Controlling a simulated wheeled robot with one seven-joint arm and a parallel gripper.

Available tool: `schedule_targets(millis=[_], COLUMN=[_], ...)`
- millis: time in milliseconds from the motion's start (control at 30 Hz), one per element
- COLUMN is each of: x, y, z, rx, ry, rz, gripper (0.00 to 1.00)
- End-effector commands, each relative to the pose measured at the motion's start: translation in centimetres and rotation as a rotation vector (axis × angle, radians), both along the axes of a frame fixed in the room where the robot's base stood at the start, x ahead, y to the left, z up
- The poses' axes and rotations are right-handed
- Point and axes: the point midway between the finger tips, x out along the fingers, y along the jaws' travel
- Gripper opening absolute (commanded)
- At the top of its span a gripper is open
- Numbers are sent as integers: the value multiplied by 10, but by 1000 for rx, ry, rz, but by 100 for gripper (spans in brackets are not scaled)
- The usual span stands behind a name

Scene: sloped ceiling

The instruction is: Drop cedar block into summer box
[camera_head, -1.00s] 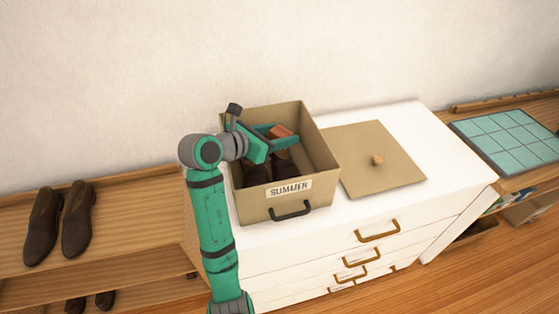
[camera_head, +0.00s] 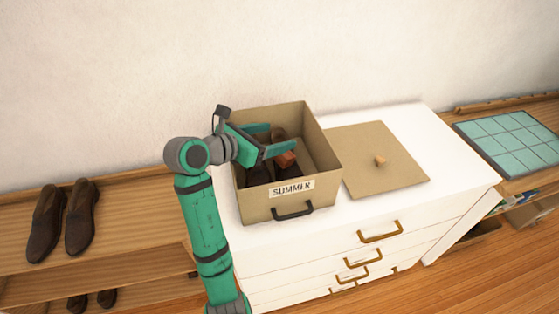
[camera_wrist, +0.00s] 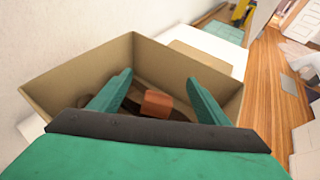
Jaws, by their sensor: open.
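The summer box (camera_head: 258,204) is an open tan box with a "SUMMER" label and a dark handle, standing on the white dresser. The cedar block (camera_head: 287,160) is a small reddish-brown block inside the box. In the wrist view the block (camera_wrist: 157,103) lies below and between my fingers, apart from both, near dark shoes (camera_wrist: 140,86). My gripper (camera_head: 284,138) is open over the box, its two green fingers spread wide. It also shows in the wrist view (camera_wrist: 158,80). Part of the shoes is hidden by my gripper and the box wall.
The box's flat lid (camera_head: 385,170) with a wooden knob lies on the white dresser top (camera_head: 405,125) to the right of the box. A wooden shelf (camera_head: 120,205) with brown shoes stands at the left. A teal tiled mat (camera_head: 510,140) lies on a bench at the right.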

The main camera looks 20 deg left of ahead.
Motion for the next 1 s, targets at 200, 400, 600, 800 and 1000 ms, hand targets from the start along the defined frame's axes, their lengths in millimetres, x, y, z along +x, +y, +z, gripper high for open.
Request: schedule_targets(millis=[200,400,600,800,1000], x=[-35,-56,-64,-64,-64], y=[18,29,31,31,31], z=[17,26,29,29,29], rx=[0,0,0,0,-1], ry=[-2,0,0,0,0], rz=[3,1,0,0,0], gripper=[70,70,70,70,70])
